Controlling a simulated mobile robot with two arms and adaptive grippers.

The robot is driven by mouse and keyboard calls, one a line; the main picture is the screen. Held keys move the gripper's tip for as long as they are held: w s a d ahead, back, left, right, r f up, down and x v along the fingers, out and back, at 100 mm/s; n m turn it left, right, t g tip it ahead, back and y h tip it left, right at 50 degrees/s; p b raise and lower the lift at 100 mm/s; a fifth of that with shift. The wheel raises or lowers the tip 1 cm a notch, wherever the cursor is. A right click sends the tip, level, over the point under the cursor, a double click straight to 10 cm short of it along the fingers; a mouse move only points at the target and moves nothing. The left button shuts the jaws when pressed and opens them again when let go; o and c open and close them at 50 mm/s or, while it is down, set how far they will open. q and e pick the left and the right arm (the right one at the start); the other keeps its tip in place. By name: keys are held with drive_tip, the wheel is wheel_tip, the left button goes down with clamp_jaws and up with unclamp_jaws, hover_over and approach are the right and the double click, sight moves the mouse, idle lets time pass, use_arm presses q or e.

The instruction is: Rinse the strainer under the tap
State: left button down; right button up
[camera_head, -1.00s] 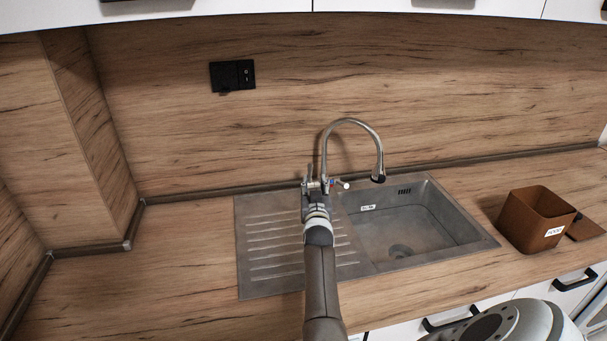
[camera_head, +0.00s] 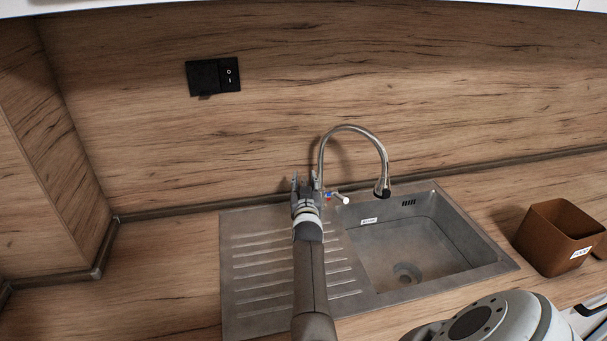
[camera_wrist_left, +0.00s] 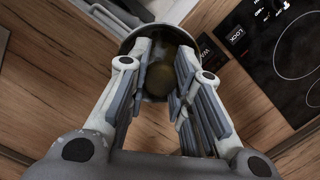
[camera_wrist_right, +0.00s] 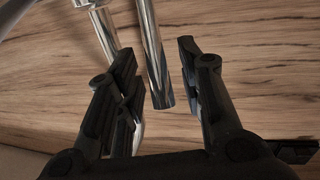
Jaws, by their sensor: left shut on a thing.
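A chrome tap (camera_head: 352,128) with a tall curved spout stands behind the sink, its outlet over the basin. No water shows. My right gripper (camera_head: 303,184) is at the tap's base, beside a small chrome lever (camera_head: 341,197) with red and blue marks. In the right wrist view the right gripper's dark fingers (camera_wrist_right: 160,88) stand apart, with a chrome rod (camera_wrist_right: 155,70) between and beyond them. My left gripper (camera_wrist_left: 160,95) is out of the head view; in its wrist view it is shut on a round metal strainer (camera_wrist_left: 159,70), partly hidden by the fingers.
The sink basin (camera_head: 430,250) is empty, with a ribbed drainboard (camera_head: 255,300) to its left. A brown labelled bin (camera_head: 552,240) stands right of the sink. A black hob (camera_wrist_left: 270,50) shows in the left wrist view. A black switch (camera_head: 213,76) is on the splashback.

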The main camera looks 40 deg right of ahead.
use_arm(q)
drive_tip(key=shift+w+d, duration=0.1)
drive_tip(key=shift+d, duration=0.15)
use_arm(e)
drive_tip(key=shift+w+d, duration=0.15)
drive_tip(key=shift+d, duration=0.05)
drive_tip(key=shift+r, duration=0.1)
use_arm(q)
drive_tip(key=shift+s+a+r, duration=0.1)
drive_tip(key=shift+s+a, duration=0.15)
drive_tip(key=shift+a, duration=0.05)
use_arm(e)
drive_tip(key=shift+s+a+r, duration=0.25)
drive_tip(key=shift+a, duration=0.05)
use_arm(q)
drive_tip(key=shift+s+a, duration=0.1)
use_arm(e)
drive_tip(key=shift+a, duration=0.1)
drive_tip(key=shift+c, duration=1.1)
clamp_jaws()
drive_tip(key=shift+f, duration=0.1)
